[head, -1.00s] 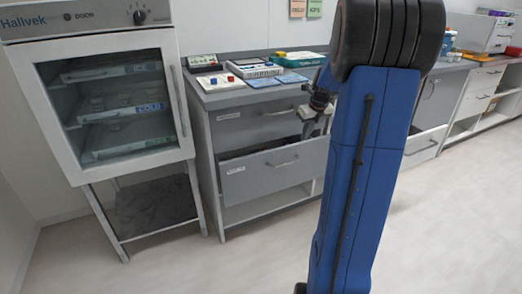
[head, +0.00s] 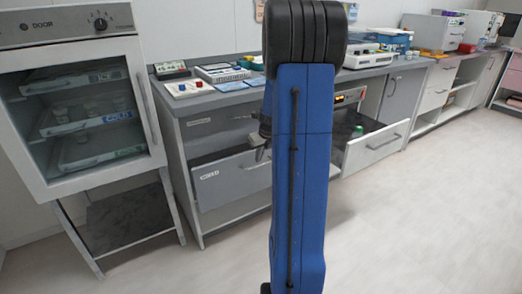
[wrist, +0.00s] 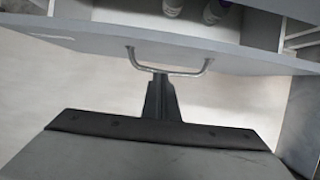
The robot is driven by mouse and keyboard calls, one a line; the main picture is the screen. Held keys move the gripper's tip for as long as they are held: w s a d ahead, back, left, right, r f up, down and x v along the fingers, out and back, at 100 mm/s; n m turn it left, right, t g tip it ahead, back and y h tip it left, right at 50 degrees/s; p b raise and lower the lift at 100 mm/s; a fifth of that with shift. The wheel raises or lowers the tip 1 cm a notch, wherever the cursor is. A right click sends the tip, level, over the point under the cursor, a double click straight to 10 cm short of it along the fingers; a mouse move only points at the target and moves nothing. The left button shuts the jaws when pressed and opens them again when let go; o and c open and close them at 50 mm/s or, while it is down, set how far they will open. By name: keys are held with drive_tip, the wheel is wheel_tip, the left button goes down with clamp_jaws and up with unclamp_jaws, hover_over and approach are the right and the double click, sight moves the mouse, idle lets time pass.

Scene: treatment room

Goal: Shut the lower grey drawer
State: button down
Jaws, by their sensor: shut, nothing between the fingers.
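The lower grey drawer (head: 222,182) is partly open in the head view, with a dark gap above its front. In the wrist view its front panel (wrist: 235,60) crosses the upper part, and two bottles (wrist: 192,8) show inside, cut by the top edge. Its bar handle (wrist: 165,72) is near the middle. My gripper (head: 261,154) is at the drawer front, partly hidden by my blue arm. In the wrist view its shut, empty fingers (wrist: 160,82) point at the handle's middle; whether they touch it I cannot tell.
An upper grey drawer (head: 212,127) is above. To the right, a white drawer (head: 372,148) stands open with a green-topped item inside. A glass-door cabinet (head: 80,110) stands at left. The counter (head: 215,97) carries trays and devices. The floor (head: 400,230) in front is clear.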

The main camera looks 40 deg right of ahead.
drive_tip(key=shift+w+d+r, duration=0.1)
drive_tip(key=shift+w+d, duration=0.15)
drive_tip(key=shift+w, duration=0.7)
drive_tip(key=shift+w+d, duration=0.25)
drive_tip(key=shift+w, duration=0.7)
